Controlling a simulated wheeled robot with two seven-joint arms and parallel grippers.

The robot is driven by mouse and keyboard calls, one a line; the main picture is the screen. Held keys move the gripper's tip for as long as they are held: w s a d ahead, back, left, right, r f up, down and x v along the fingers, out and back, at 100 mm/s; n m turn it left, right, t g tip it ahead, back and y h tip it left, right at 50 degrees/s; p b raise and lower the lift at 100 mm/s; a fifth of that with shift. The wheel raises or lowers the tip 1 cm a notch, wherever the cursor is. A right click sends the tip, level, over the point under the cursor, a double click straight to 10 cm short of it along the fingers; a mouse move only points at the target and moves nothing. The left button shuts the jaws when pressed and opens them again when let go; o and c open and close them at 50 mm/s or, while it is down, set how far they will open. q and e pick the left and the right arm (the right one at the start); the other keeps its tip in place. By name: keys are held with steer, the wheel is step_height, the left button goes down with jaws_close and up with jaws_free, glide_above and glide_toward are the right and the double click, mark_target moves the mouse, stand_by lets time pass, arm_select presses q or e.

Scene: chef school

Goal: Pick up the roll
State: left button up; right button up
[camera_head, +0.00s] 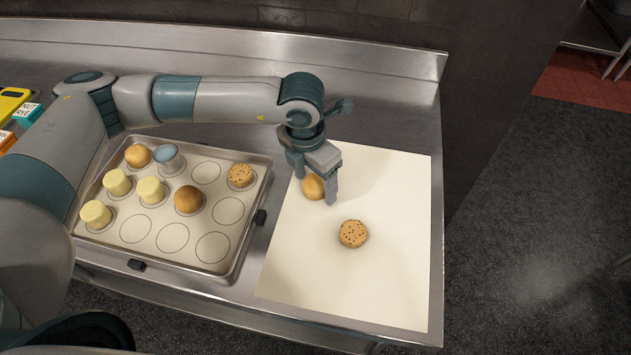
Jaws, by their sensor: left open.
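A smooth golden-brown roll (313,187) sits on the white sheet (345,290) at the right of the steel counter. My left gripper (316,190) points down over this roll, with its fingers apart on either side of it. The fingers and hand hide part of the roll, and I cannot tell whether they touch it. A flatter, speckled roll (353,233) lies on the sheet, in front and to the right of the gripper. My right gripper does not show.
A metal tray (205,262) with printed circles stands left of the sheet. Small boxes (27,113) lie at the far left. The sheet's front is clear.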

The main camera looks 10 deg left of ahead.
mark_target(319, 179)
arm_select(q)
steer(key=shift+c, duration=0.6)
steer(key=c, duration=1)
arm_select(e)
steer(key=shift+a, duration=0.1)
arm_select(q)
steer(key=shift+r, duration=0.2)
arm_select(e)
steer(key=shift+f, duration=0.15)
